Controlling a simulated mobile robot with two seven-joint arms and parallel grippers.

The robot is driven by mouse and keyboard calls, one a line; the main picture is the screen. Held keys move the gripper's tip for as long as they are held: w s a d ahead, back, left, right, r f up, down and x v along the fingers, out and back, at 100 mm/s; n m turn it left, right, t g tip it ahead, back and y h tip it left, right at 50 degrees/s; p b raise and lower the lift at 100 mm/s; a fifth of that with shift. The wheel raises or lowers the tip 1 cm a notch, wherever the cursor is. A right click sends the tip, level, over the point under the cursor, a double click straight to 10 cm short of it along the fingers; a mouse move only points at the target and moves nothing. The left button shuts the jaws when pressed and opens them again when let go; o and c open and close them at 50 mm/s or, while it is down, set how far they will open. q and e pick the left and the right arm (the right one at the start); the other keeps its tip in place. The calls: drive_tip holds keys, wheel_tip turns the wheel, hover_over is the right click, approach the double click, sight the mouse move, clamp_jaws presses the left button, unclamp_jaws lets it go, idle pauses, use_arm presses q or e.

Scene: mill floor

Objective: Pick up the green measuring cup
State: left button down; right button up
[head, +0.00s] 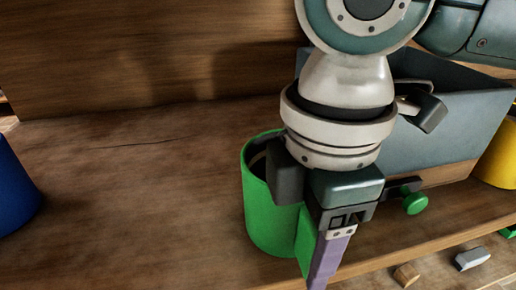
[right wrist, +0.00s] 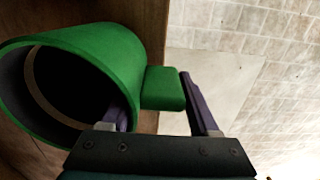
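The green measuring cup (head: 264,225) stands on the wooden shelf, partly hidden behind my right gripper (head: 321,268). In the right wrist view the cup (right wrist: 125,48) fills the left side, its dark open mouth facing the camera. Its block-like green handle (right wrist: 163,90) sticks out to the right. My right gripper (right wrist: 150,82) is open, its purple fingers apart, with the handle showing between them. The left finger overlaps the cup wall; I cannot tell whether it touches. A clear gap shows beside the right finger. My left gripper is not in view.
A grey-blue bin (head: 455,125) with a green knob (head: 415,203) stands right of the cup. A blue container (head: 15,190) is at the left edge, a yellow one (head: 498,158) at the right. Small blocks (head: 472,258) lie lower right. The shelf's left and middle are clear.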

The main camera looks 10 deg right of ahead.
clamp_jaws()
drive_tip(key=shift+r, duration=0.1)
idle(0.7)
